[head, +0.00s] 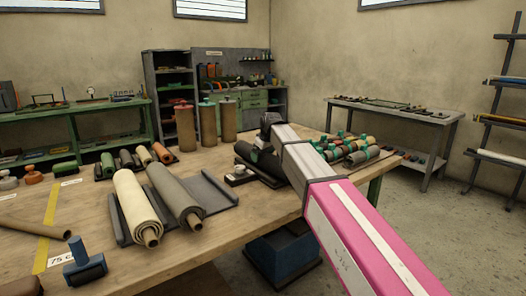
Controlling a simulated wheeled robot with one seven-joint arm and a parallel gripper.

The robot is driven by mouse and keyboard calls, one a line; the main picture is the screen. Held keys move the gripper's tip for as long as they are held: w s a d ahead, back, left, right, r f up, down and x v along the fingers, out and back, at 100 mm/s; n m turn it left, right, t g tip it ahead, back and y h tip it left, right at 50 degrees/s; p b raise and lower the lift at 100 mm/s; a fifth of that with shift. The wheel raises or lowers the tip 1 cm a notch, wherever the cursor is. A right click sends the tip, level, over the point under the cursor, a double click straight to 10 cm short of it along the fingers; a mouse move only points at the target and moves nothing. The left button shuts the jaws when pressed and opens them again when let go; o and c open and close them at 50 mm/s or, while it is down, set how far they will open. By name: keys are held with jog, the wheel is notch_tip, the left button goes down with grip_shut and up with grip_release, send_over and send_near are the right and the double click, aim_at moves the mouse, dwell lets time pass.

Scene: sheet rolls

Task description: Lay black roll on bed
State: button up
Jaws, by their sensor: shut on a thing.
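A black roll (256,161) lies slantwise at the table's middle right, partly hidden behind my arm. My gripper (264,144) is at the arm's far end, down at this roll, and is shut on it. The fingertips are small and mostly hidden. Whether the roll is clear of what lies under it cannot be told. The bed, a dark grey tray (216,188), is left of my gripper and nearer. A cream roll (137,206) and a grey roll (175,194) lie side by side on it, with a bare strip to their right.
A blue-handled tool (84,262) stands at the front left. Several small rolls (357,150) with green bands lie right of my arm. A small pale object (239,175) is beside the black roll. Short coloured rolls (127,159) lie behind the bed. Bare tabletop (215,238) is in front.

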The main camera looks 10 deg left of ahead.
jog(key=shift+r, duration=0.15)
jog(key=o, duration=1.5)
jog(key=v, duration=1.2)
